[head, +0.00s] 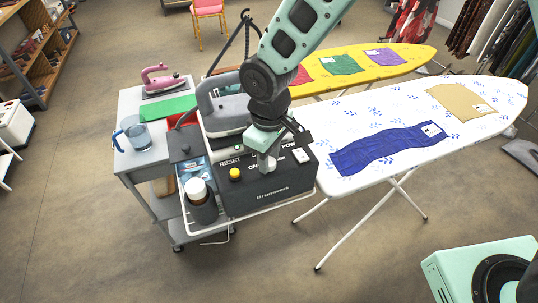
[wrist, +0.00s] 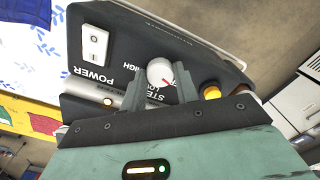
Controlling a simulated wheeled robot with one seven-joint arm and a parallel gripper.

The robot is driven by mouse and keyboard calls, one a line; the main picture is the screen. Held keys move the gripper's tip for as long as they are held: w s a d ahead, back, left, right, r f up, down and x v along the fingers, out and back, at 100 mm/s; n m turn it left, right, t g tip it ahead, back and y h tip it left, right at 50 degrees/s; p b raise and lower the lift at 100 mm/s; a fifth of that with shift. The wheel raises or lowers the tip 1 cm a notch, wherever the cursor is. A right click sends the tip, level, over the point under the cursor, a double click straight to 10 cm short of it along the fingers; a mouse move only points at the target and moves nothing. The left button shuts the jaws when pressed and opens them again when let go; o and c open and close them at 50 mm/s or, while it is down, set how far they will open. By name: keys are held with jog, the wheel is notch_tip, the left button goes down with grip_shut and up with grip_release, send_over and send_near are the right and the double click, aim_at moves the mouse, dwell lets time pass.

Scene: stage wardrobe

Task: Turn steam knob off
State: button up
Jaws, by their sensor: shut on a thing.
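The steam knob (wrist: 158,70) is a white round knob with a red pointer mark, on the dark front panel of the steam station (head: 270,185). In the wrist view the pointer is near the word LOW. My gripper (wrist: 162,80) has one finger on each side of the knob and is shut on it. In the head view my gripper (head: 267,157) comes down onto the panel's top and hides most of the knob. The printed words RESET and OFF show around it.
A white power switch (wrist: 95,43) and a yellow button (wrist: 211,91) flank the knob. A grey iron (head: 222,105) stands behind the panel. A white ironing board (head: 375,120) is to the right.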

jog(key=shift+w, duration=0.1)
jog(key=o, duration=1)
jog(key=shift+c, duration=0.2)
notch_tip(320, 180, up, 18)
jog(key=b, duration=0.3)
jog(key=shift+f, duration=0.25)
jog(key=s+d+f+m, duration=0.1)
jog(key=s+d+f, duration=0.3)
jog(key=s, duration=0.5)
jog(key=s+d+f+m, duration=0.1)
jog(key=s+d+f, duration=0.3)
jog(key=s, duration=0.5)
jog(key=shift+s+d+m+y+b, duration=0.3)
jog(key=shift+d+m+b, duration=0.1)
jog(key=shift+d, duration=0.7)
